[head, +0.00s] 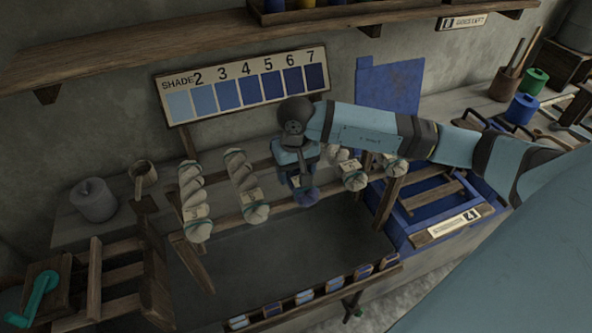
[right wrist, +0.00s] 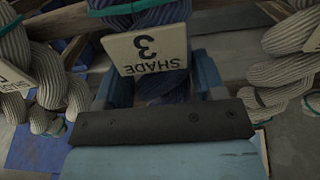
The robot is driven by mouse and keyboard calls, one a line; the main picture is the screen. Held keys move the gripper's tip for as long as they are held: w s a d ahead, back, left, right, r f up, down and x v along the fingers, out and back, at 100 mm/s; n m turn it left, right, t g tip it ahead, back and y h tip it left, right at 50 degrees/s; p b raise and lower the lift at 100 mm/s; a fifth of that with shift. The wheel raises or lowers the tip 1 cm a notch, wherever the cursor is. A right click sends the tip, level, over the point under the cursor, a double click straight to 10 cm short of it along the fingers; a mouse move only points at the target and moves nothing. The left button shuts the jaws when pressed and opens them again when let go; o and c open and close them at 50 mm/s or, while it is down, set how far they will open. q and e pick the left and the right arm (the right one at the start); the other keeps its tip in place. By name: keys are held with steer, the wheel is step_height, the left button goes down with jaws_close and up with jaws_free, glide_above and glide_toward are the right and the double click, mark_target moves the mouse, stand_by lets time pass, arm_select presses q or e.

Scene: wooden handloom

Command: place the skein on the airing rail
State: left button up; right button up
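A blue skein (head: 306,197) with a green tie is at the wooden airing rail (head: 225,220), in the row between pale skeins. In the right wrist view the dark blue skein (right wrist: 165,88) carries a tag reading SHADE 3 (right wrist: 148,50). My right gripper (head: 298,172) points down over this skein. In the right wrist view its two light blue fingers (right wrist: 162,92) flank the skein closely and appear shut on it. Whether the skein's weight rests on the rail cannot be told. My left gripper is not in view.
Pale twisted skeins (head: 193,200) hang to the left and right, close to my gripper. A shade board (head: 241,86) numbered up to 7 stands behind. A wooden shelf (head: 200,43) runs above. A row of coloured blocks (head: 305,297) lines the front edge.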

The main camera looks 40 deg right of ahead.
steer(key=o, duration=0.4)
steer(key=shift+c, duration=0.2)
steer(key=shift+r, duration=0.4)
step_height(320, 180, up, 12)
steer(key=b, duration=0.1)
steer(key=shift+f, duration=0.2)
steer(key=shift+f, duration=0.1)
